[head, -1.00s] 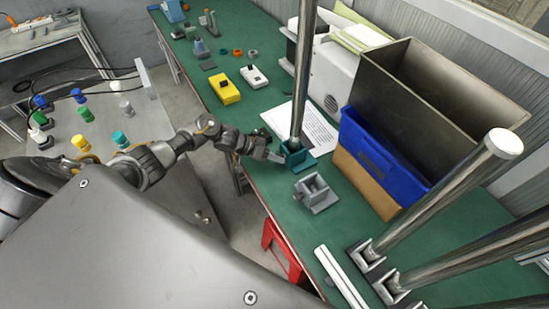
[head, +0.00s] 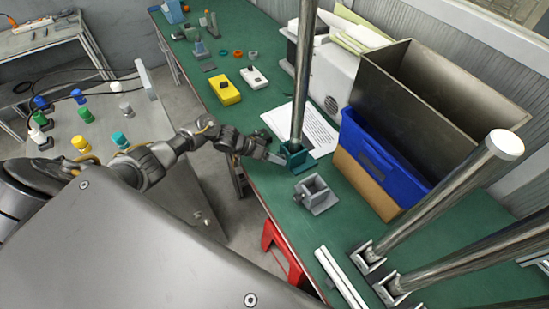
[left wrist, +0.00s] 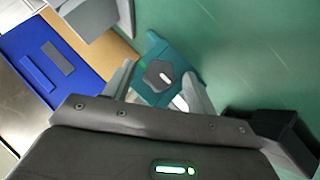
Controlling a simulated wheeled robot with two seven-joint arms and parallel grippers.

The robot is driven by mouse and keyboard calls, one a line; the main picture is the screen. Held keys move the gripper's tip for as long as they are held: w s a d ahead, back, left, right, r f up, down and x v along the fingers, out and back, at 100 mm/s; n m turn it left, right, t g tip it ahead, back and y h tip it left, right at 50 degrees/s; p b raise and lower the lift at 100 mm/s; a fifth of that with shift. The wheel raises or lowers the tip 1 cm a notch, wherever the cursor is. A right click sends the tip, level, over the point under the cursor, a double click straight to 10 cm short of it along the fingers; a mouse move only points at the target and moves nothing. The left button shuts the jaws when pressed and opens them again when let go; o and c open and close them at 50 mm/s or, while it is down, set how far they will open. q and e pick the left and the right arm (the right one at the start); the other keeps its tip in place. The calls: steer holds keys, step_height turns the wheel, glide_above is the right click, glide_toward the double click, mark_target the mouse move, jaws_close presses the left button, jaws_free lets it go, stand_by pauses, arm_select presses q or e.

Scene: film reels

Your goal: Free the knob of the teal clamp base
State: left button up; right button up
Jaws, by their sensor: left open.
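The teal clamp base (head: 296,161) stands on the green bench with a tall metal pole (head: 303,75) upright in it. In the left wrist view, the teal base (left wrist: 180,57) carries a dark grey knob (left wrist: 158,76) with a pale mark on its face. My left gripper (head: 275,157) is at the near left side of the base. In the left wrist view, its two open fingers (left wrist: 158,88) are on either side of the knob. I cannot tell whether they touch it. My right gripper is not in view.
A grey clamp base (head: 318,196) stands close by on the bench. Behind are a blue bin (head: 378,166), a large metal box (head: 425,105) and a white sheet (head: 318,130). A yellow device (head: 225,89) lies farther left. Tilted metal poles (head: 455,200) rise at the right.

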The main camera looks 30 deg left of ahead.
arm_select(q)
steer(key=b+v, duration=0.1)
steer(key=v, duration=0.9)
steer(key=shift+a+r, duration=0.2)
steer(key=shift+a, duration=0.1)
steer(key=shift+s, duration=0.15)
